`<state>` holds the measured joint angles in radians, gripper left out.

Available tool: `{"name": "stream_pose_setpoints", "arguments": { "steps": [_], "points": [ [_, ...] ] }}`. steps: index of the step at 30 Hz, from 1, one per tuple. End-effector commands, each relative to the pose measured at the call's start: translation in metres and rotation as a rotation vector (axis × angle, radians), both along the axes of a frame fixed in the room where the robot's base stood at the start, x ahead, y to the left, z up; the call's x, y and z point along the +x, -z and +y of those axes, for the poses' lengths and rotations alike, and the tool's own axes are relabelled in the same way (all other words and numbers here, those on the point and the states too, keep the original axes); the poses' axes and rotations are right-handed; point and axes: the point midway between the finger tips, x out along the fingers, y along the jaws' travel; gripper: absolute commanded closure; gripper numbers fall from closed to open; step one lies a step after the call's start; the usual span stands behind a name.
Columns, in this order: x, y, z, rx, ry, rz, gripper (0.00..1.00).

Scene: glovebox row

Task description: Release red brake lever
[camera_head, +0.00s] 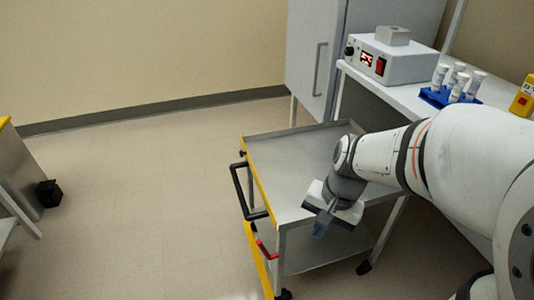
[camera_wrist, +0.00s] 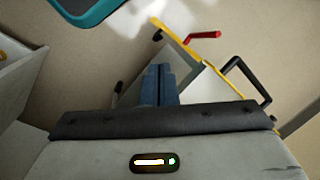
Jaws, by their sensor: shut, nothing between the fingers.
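The red brake lever (camera_head: 265,250) is on the yellow-edged left end of a grey two-tier cart (camera_head: 285,150), below the black push handle (camera_head: 238,190). In the wrist view the red lever (camera_wrist: 204,35) sticks out sideways near the top, just beyond the fingertips in the picture. My gripper (camera_head: 320,230) is at the cart's near side, right of the lever and apart from it. Its blue fingers (camera_wrist: 160,72) are together and empty. The lever is not hidden in either view.
The black handle also shows in the wrist view (camera_wrist: 247,75). A bench (camera_head: 405,97) on the right holds a grey device (camera_head: 392,58) and a blue tube rack (camera_head: 437,98). A cabinet (camera_head: 312,60) stands behind the cart. The floor left of the cart is clear.

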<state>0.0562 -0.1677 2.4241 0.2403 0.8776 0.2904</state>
Motion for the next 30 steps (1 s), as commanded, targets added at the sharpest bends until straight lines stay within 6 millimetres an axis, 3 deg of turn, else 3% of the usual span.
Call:
{"name": "stream_pose_setpoints", "arguments": {
  "steps": [6,12,17,26,30],
  "points": [
    [0.052,0.045,0.012,0.189,0.539,0.192,1.0],
    [0.08,0.071,0.015,0.277,0.842,0.308,1.0],
    [0.087,0.076,0.015,0.297,0.917,0.335,1.0],
    [0.086,0.077,0.016,0.296,0.915,0.334,1.0],
    [0.086,0.086,0.02,0.295,0.911,0.335,1.0]
  ]
}}
